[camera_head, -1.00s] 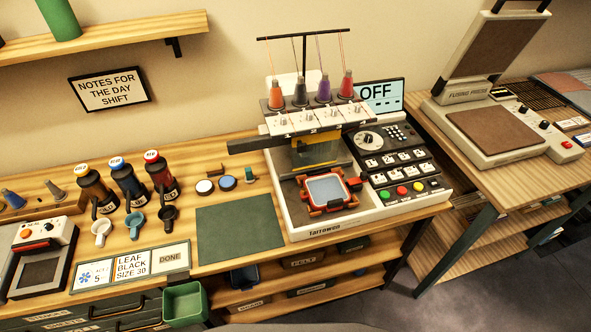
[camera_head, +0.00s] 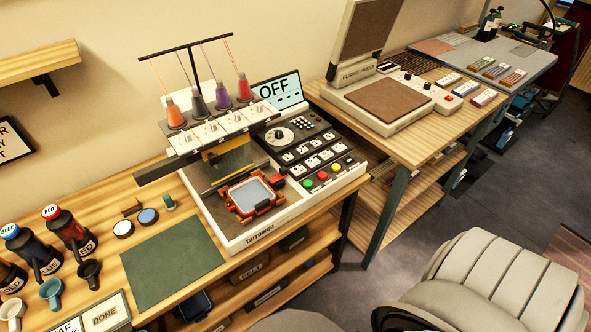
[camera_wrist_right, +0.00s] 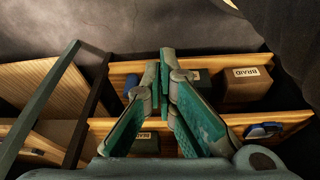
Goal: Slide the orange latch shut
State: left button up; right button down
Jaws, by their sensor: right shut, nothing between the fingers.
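The orange hoop frame (camera_head: 252,194) sits on the white bed of the embroidery machine (camera_head: 262,228) in the head view, with a pale panel inside it. A dark clip shows at its front right, and a small orange-red piece (camera_head: 283,171) is at its right corner. I cannot tell for sure which part is the latch or how it stands. My right gripper (camera_wrist_right: 159,78) shows in the right wrist view, shut and empty, over the wooden shelves. It is away from the hoop. My left gripper is not in view.
A green mat (camera_head: 172,262) lies left of the machine, with bottles and cups farther left. The fusing press (camera_head: 385,103) stands on another table to the right. Shelves with bins (camera_wrist_right: 244,86) lie below the table.

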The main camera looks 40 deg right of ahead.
jog(key=w+d+r+m+t+b, duration=0.2)
jog(key=w+d+r+t, duration=0.1)
jog(key=w, duration=0.5)
jog(key=w+d+r+m+t+b, duration=0.1)
jog(key=w+d+r+m+t, duration=0.2)
jog(key=w, duration=0.6)
jog(key=m+t+h+b, duration=0.45)
jog(key=m+t, duration=0.25)
jog(key=m, duration=0.3)
send_near(315, 201)
jog(key=x, duration=0.6)
jog(key=shift+b, duration=0.35)
jog(key=r+m, duration=0.1)
jog(key=r, duration=0.1)
jog(key=r+m+b, duration=0.1)
jog(key=r+m, duration=0.1)
jog(key=r, duration=0.1)
jog(key=w+r+m+h, duration=0.1)
jog(key=r+m, duration=0.1)
jog(key=shift+w+d+r+t+b, duration=0.1)
jog(key=shift+r+t+b, duration=0.1)
jog(key=shift+t+b, duration=0.1)
jog(key=shift+r+m, duration=0.1)
jog(key=shift+m, duration=0.2)
jog(key=shift+w, duration=0.1)
